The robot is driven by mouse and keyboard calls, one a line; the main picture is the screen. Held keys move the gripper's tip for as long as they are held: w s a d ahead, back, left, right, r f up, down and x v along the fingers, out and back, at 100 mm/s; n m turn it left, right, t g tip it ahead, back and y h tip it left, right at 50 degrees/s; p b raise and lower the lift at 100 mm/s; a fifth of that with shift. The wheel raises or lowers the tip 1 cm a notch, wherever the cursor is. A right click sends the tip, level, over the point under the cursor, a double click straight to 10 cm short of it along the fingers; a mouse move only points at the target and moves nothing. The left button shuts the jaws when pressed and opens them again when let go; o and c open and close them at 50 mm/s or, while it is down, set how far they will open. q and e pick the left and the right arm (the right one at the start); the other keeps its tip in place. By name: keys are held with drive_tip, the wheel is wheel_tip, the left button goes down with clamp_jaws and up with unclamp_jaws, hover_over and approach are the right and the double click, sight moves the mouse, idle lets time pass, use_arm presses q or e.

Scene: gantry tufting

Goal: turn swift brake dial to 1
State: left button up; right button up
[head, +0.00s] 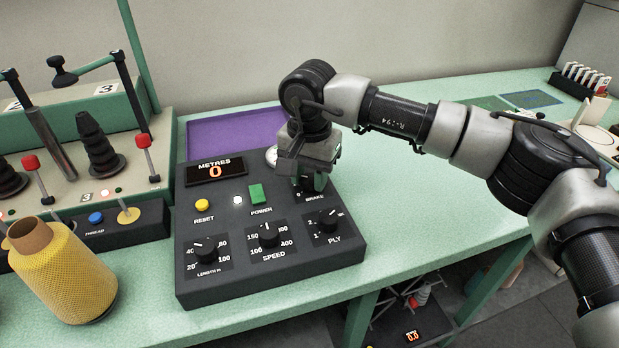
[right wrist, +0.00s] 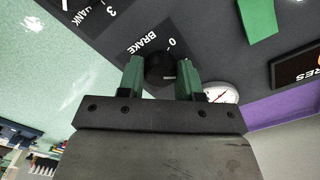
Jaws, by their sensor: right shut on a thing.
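The brake dial (right wrist: 160,68) is a black knob on the dark control panel (head: 276,279), under a white BRAKE label with a 0 mark beside it in the right wrist view. My right gripper (right wrist: 161,75) is shut on the dial, with one green finger on each side of it. In the head view my right gripper (head: 312,178) comes down over the panel's back right and hides most of the dial. The dial's exact setting is hard to read. My left gripper is not in view.
The panel also carries LENGTH (head: 207,250), SPEED (head: 268,235) and PLY (head: 328,222) knobs, a green POWER switch (head: 257,193) and a METRES display reading 0 (head: 215,171). A yellow yarn cone (head: 65,275) stands left. Bench space (head: 420,185) right of the panel is clear.

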sight(310, 178)
drive_tip(key=shift+r+n, duration=0.1)
drive_tip(key=shift+n, duration=0.4)
drive_tip(key=o, duration=0.9)
wheel_tip(310, 178, up, 11)
drive_tip(key=shift+f, duration=0.15)
